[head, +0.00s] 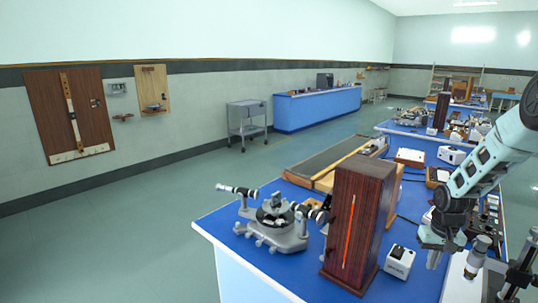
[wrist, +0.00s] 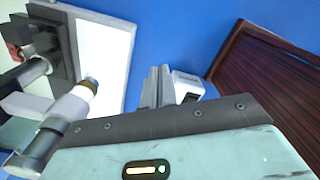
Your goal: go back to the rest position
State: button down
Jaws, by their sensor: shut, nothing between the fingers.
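My gripper (head: 434,259) hangs at the end of my pale green arm at the right of the head view, above the right part of the blue bench (head: 228,226). In the wrist view my gripper (wrist: 157,72) shows as two grey fingers side by side, shut with nothing between them. A small white box (head: 399,261) stands on the bench just left of the gripper. The same box (wrist: 187,86) shows partly behind the fingers in the wrist view.
A tall dark wooden housing (head: 353,220) with a glowing red slit stands left of the gripper. A grey spectrometer (head: 275,220) stands farther left. Just right of the gripper is a silver cylindrical instrument part (head: 478,252). The floor (head: 130,220) at the left is clear.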

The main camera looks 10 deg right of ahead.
jog(key=s+a+r+n+b, duration=0.15)
jog(key=a+r, duration=0.25)
jog(key=a, duration=0.5)
jog(key=s+a+r+n, duration=0.2)
jog(key=a+r, duration=0.1)
jog(key=a, duration=0.5)
jog(key=s+a+r+n, duration=0.2)
jog(key=a+r, duration=0.2)
jog(key=a, duration=0.5)
jog(key=s+a+r+n, duration=0.1)
jog(key=s+a, duration=0.3)
jog(key=s, duration=0.4)
jog(key=s+a+r+n+b, duration=0.1)
jog(key=s+a+r+n, duration=0.1)
jog(key=s+a, duration=0.3)
jog(key=s+a+r+n+b, duration=0.1)
jog(key=s+a+n, duration=0.2)
jog(key=s, duration=0.8)
jog(key=shift+a+r+y, duration=0.3)
jog(key=shift+a+r, duration=0.1)
jog(key=shift+a, duration=0.3)
jog(key=shift+s, duration=0.1)
